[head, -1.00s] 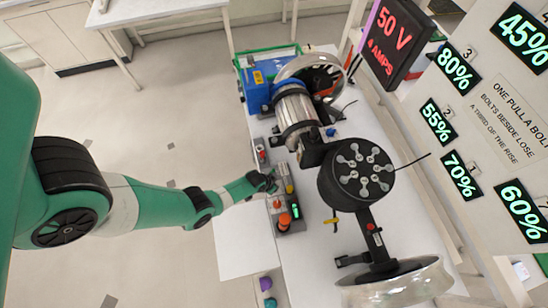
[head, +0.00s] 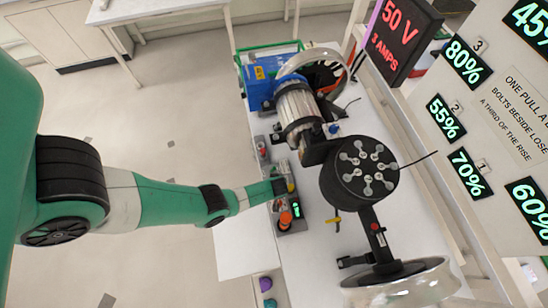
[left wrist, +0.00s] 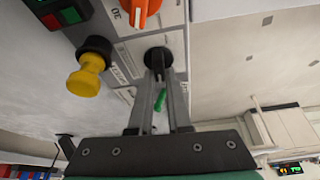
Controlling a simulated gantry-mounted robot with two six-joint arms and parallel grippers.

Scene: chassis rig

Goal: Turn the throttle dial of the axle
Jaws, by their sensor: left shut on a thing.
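My left gripper (left wrist: 158,68) is shut on a small black round knob (left wrist: 157,53) on the grey control box (left wrist: 126,58). A thin green piece (left wrist: 160,100) shows between the fingers. An orange dial (left wrist: 141,8) with a printed scale is just beyond, at the top of the left wrist view. In the head view the gripper end of my left arm (head: 280,186) is at the box's near edge, and its fingertips are too small to make out. The orange dial (head: 285,218) is just below it there. My right gripper is not in view.
A yellow knob (left wrist: 88,76) and green and red buttons (left wrist: 60,15) sit beside the held knob. The axle's motor (head: 297,110) and black hub (head: 360,172) stand right of the box. A red display (head: 395,38) reads 50 V. Percentage signs (head: 468,62) hang at right.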

